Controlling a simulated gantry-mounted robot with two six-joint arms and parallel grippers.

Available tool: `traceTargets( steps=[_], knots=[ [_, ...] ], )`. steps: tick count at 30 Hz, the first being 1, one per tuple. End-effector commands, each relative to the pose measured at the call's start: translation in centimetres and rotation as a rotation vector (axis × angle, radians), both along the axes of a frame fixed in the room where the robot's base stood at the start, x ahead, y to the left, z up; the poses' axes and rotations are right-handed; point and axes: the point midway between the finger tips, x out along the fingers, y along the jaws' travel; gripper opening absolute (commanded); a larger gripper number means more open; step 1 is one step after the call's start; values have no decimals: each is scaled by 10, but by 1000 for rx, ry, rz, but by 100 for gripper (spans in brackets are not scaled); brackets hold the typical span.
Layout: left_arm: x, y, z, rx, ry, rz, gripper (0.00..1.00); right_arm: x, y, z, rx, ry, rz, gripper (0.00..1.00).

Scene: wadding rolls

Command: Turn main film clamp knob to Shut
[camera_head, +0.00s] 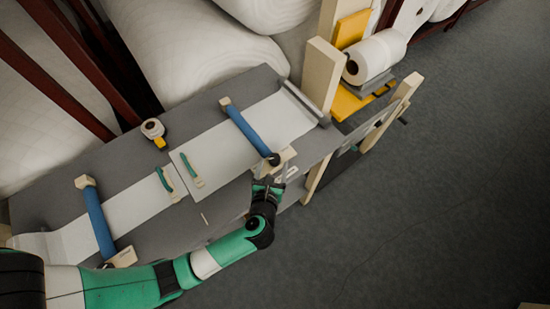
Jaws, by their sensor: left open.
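Two blue clamp bars lie across the pale film on the grey bench. The right clamp bar (246,131) ends in a dark round knob (273,159) at the bench's front edge. The left clamp bar (99,218) runs down to a wooden block (122,258). The picture does not show which bar is the main film clamp, and no Shut mark is readable. My left gripper (272,183) is open, just below the dark knob in the picture, close to a small pale bracket (288,168). Whether it touches either is unclear. My right gripper is out of view.
A wooden post (321,75) and a white roll (375,58) stand at the right end. Large white rolls (195,45) lie behind. Floor (430,200) at right is clear.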

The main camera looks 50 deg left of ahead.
Motion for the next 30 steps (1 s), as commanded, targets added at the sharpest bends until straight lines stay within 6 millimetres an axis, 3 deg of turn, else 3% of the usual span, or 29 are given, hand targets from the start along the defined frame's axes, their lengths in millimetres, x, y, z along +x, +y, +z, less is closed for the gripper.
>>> traceTargets(
  steps=[6,16,27,30],
  knots=[
    [25,21,-15,1,0,2,79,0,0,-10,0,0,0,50],
    [30,24,-15,1,-1,0,79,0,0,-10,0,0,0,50],
    [30,24,-15,1,0,0,14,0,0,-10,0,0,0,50],
    [30,24,-15,1,0,0,0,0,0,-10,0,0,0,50]
  ],
)
